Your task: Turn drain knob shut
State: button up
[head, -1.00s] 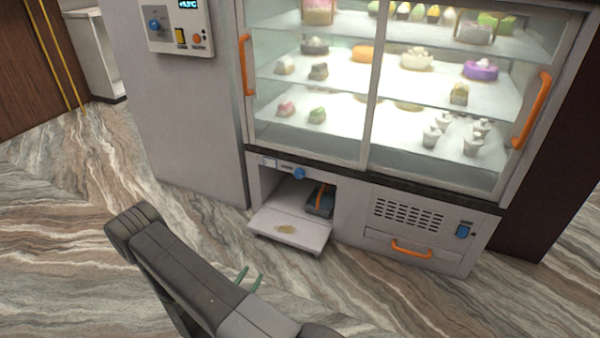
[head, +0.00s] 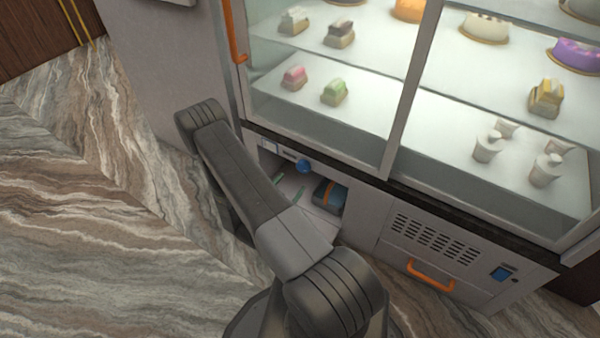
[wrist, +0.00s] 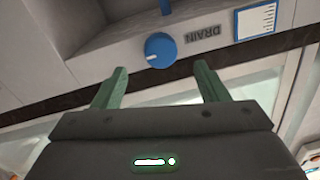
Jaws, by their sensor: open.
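The blue round drain knob (head: 304,166) is on the panel strip under the glass case, above the open lower bay. In the wrist view the knob (wrist: 160,50) has a white mark at its left side, and a DRAIN label (wrist: 202,34) is beside it. My gripper (wrist: 160,78) is open with two green fingers, apart from each other and empty. The knob appears just beyond the fingertips, between them in the picture. In the head view the gripper's green fingers (head: 289,190) show by the bay, below the knob, partly hidden by my arm.
A dark blue box with an orange band (head: 329,195) sits in the lower bay. The glass display case (head: 330,110) with sweets stands above. A vent panel (head: 436,240) and an orange handle (head: 431,276) are to the right. A white label (wrist: 257,20) is beside the DRAIN sign.

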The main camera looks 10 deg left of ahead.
aim_at(301, 170)
jog(key=b+x, duration=0.1)
jog(key=x, duration=0.6)
jog(key=c, duration=1)
